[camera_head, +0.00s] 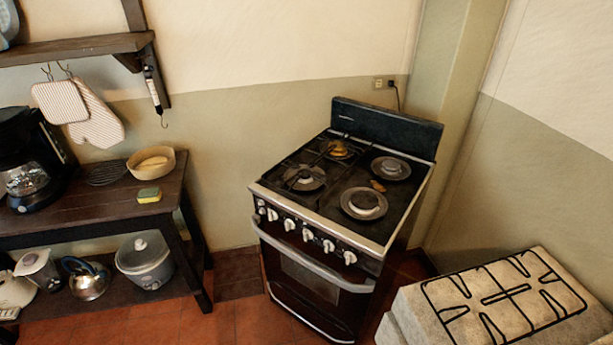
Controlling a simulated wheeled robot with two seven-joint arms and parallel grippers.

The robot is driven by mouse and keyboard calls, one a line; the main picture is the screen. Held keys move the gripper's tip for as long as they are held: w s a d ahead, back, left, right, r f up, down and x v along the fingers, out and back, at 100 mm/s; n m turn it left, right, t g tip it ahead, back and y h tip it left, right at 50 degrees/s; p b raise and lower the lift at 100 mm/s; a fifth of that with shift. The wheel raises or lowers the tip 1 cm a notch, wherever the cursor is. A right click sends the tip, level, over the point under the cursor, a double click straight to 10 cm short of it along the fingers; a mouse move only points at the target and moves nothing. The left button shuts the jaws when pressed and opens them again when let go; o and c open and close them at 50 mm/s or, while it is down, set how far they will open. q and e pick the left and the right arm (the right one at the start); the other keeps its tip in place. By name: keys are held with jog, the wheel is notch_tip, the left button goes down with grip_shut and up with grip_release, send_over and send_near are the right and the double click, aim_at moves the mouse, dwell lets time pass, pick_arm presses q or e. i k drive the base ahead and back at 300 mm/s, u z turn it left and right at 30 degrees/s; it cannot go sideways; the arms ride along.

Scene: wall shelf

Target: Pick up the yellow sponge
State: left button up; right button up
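A small yellow sponge (149,197) with a green top lies near the right front edge of the dark wooden table (98,207) at the left. It is in front of a round tan bowl and touches nothing but the tabletop as far as I can see. Neither of my grippers shows in the head view.
The bowl (151,164), a dark round trivet (106,174) and a coffee maker (30,165) stand on the table. A wall shelf (75,48) with hanging mitts (95,118) is above. A stove (340,200) stands to the right, with red floor (225,318) in front of the table.

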aim_at(144, 195)
jog(key=u, duration=2.1)
jog(key=i, duration=1.6)
jog(key=z, duration=2.8)
